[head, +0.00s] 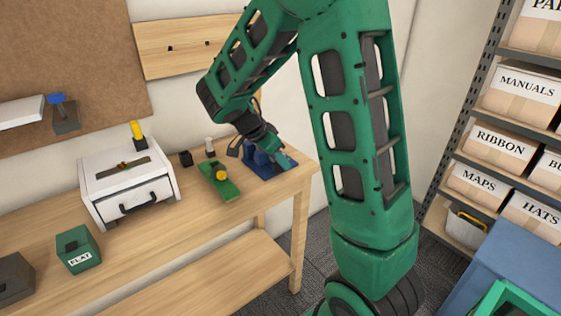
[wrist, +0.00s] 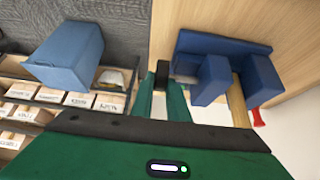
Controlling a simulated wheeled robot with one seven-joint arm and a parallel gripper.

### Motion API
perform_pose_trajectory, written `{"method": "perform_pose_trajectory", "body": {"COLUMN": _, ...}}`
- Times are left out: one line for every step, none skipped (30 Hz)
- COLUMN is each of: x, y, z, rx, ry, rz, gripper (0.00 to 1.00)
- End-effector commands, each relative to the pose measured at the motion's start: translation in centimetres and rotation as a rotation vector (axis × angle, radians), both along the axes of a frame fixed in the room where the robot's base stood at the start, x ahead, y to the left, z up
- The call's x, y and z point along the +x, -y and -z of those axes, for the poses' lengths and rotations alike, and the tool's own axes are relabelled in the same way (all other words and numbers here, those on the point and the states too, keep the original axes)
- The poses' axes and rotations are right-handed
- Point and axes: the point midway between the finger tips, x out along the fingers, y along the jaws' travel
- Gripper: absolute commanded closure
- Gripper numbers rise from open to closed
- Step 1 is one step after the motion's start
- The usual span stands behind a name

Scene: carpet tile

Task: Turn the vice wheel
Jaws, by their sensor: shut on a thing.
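The blue vice (head: 258,157) stands on its blue base at the right end of the workbench. In the wrist view the vice (wrist: 211,80) shows two blue jaws with a light wooden piece beside them. My gripper (wrist: 164,95) is at the side of the vice, with its green fingers shut on a small dark part (wrist: 162,72) that appears to belong to the vice wheel. The rest of the wheel is hidden. In the head view my gripper (head: 283,163) is low over the right side of the base, and its fingertips are hard to make out.
A green board with a yellow knob (head: 221,175) lies left of the vice. A white box (head: 125,180) and a green block (head: 78,248) stand farther left on the workbench (head: 190,225). Shelves with labelled boxes (head: 517,88) and a blue bin (head: 510,262) are at right.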

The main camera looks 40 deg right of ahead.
Motion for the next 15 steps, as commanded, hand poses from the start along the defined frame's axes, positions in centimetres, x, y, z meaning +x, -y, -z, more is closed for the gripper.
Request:
{"method": "perform_pose_trajectory", "body": {"x": 0.25, "y": -0.29, "z": 0.05, "rx": -0.021, "ry": 0.004, "rz": -0.007, "gripper": 1.0}}
{"method": "perform_pose_trajectory", "body": {"x": 0.26, "y": -0.31, "z": 0.03, "rx": -0.033, "ry": 0.005, "rz": -0.007, "gripper": 1.0}}
{"method": "perform_pose_trajectory", "body": {"x": 0.25, "y": -0.28, "z": -0.02, "rx": -0.047, "ry": 0.006, "rz": -0.006, "gripper": 1.0}}
{"method": "perform_pose_trajectory", "body": {"x": 0.27, "y": -0.31, "z": -0.02, "rx": -0.055, "ry": 0.006, "rz": -0.008, "gripper": 1.0}}
{"method": "perform_pose_trajectory", "body": {"x": 0.27, "y": -0.31, "z": -0.04, "rx": -0.061, "ry": 0.007, "rz": -0.008, "gripper": 1.0}}
{"method": "perform_pose_trajectory", "body": {"x": 0.27, "y": -0.3, "z": -0.08, "rx": -0.068, "ry": 0.008, "rz": -0.008, "gripper": 1.0}}
{"method": "perform_pose_trajectory", "body": {"x": 0.27, "y": -0.29, "z": -0.08, "rx": -0.071, "ry": 0.008, "rz": -0.008, "gripper": 1.0}}
{"method": "perform_pose_trajectory", "body": {"x": 0.27, "y": -0.28, "z": -0.1, "rx": -0.072, "ry": 0.009, "rz": -0.007, "gripper": 1.0}}
{"method": "perform_pose_trajectory", "body": {"x": 0.28, "y": -0.27, "z": -0.11, "rx": -0.073, "ry": 0.009, "rz": -0.007, "gripper": 1.0}}
{"method": "perform_pose_trajectory", "body": {"x": 0.28, "y": -0.27, "z": -0.12, "rx": -0.073, "ry": 0.01, "rz": -0.006, "gripper": 1.0}}
{"method": "perform_pose_trajectory", "body": {"x": 0.29, "y": -0.27, "z": -0.12, "rx": -0.073, "ry": 0.01, "rz": -0.006, "gripper": 1.0}}
{"method": "perform_pose_trajectory", "body": {"x": 0.3, "y": -0.27, "z": -0.13, "rx": -0.072, "ry": 0.01, "rz": -0.006, "gripper": 1.0}}
{"method": "perform_pose_trajectory", "body": {"x": 0.3, "y": -0.26, "z": -0.13, "rx": -0.072, "ry": 0.01, "rz": -0.006, "gripper": 1.0}}
{"method": "perform_pose_trajectory", "body": {"x": 0.31, "y": -0.27, "z": -0.14, "rx": -0.072, "ry": 0.01, "rz": -0.006, "gripper": 1.0}}
{"method": "perform_pose_trajectory", "body": {"x": 0.32, "y": -0.26, "z": -0.15, "rx": -0.072, "ry": 0.011, "rz": -0.007, "gripper": 1.0}}
